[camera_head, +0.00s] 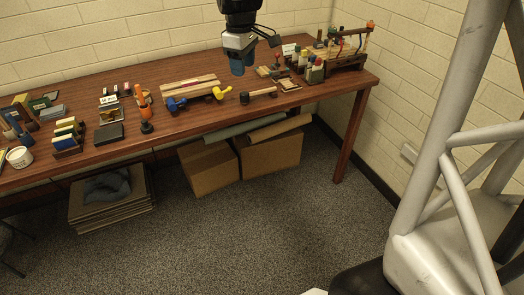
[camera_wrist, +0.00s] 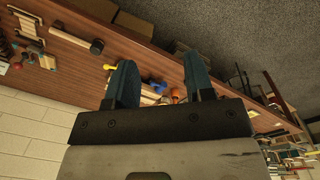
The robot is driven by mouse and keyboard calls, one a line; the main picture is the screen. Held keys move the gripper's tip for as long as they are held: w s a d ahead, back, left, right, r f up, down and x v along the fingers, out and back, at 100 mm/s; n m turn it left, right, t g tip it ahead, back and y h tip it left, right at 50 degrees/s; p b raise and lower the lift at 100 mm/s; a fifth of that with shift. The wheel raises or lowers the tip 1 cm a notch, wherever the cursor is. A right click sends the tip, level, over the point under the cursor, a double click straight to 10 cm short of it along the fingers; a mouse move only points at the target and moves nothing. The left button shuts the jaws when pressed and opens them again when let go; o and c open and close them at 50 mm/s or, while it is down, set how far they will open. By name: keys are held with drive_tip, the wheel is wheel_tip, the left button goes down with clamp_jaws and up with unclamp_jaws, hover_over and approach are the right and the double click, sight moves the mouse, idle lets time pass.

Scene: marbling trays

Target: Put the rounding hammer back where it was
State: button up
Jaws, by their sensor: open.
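A hammer (camera_head: 264,93) with a dark head and a pale wooden handle lies on the brown wooden bench (camera_head: 200,125), near its front edge. Its head points left and its handle points right. In the wrist view the hammer (camera_wrist: 72,38) lies at the upper left, apart from my fingers. My gripper (camera_head: 238,66) is above the bench, behind and above the hammer in the head view. In the wrist view its two blue-green fingers (camera_wrist: 160,78) are spread, with no object held between them. I cannot tell which spot the hammer came from.
Left of the hammer are yellow and blue clamp-like tools (camera_head: 218,94) by wooden strips (camera_head: 190,85). Bottles (camera_head: 314,72) and a wooden rack (camera_head: 345,55) crowd the right end. An orange-handled tool holder (camera_head: 145,105) stands further left. Cardboard boxes (camera_head: 272,155) sit under the bench.

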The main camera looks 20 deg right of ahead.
drive_tip(key=s+a+f+m, duration=0.1)
drive_tip(key=s+a+m, duration=0.1)
drive_tip(key=s, duration=0.8)
drive_tip(key=s+a+f+m+t, duration=0.1)
drive_tip(key=s+a+f+m, duration=0.1)
drive_tip(key=s, duration=0.8)
drive_tip(key=s+a+f+m+t, duration=0.1)
drive_tip(key=s+a+f+m, duration=0.1)
drive_tip(key=s, duration=0.8)
drive_tip(key=a+m, duration=0.1)
drive_tip(key=m, duration=0.1)
drive_tip(key=shift+s+m, duration=0.25)
drive_tip(key=shift+m, duration=0.05)
